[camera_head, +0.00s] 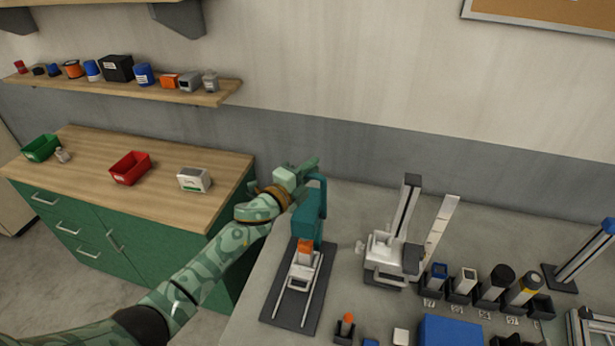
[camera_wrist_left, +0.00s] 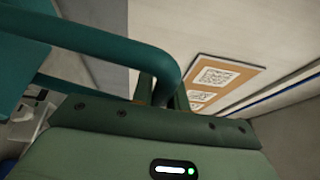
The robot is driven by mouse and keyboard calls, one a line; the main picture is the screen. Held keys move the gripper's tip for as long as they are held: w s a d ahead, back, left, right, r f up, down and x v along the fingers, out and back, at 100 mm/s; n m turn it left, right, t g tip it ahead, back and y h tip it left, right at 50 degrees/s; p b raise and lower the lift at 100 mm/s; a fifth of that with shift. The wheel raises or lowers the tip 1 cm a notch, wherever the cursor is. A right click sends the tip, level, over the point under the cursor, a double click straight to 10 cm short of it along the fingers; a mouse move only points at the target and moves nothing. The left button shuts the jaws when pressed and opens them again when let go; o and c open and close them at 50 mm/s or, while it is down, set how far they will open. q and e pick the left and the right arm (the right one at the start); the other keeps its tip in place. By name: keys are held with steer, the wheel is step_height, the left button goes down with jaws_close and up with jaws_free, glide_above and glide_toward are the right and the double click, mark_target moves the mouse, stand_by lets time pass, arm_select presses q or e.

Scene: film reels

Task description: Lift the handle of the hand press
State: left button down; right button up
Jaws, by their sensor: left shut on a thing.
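The teal hand press (camera_head: 308,225) stands on a dark base plate with rails at the middle of the grey table in the head view. A white carriage with an orange block (camera_head: 305,247) sits under its head. Its teal handle (camera_head: 322,184) shows at the top. In the left wrist view the handle (camera_wrist_left: 110,38) is a bent round bar that runs down between my fingers. My left gripper (camera_head: 311,166) is at the top of the press, shut on the handle; the wrist view shows the grip (camera_wrist_left: 163,92), with the fingertips partly hidden. My right gripper is not seen.
A white and grey stand (camera_head: 385,256) is right of the press, near several dark holders with cylinders (camera_head: 495,286) and a blue box (camera_head: 452,331). Left is a green cabinet with a wooden top (camera_head: 100,175), carrying a red bin (camera_head: 130,168).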

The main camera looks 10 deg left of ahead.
arm_select(q)
steer(key=shift+f, duration=0.65)
steer(key=c, duration=1.4)
jaws_free()
steer(key=shift+w, duration=0.4)
steer(key=shift+r, duration=0.2)
steer(key=v, duration=1.6)
steer(key=shift+s+b, duration=0.25)
steer(key=shift+b, duration=0.15)
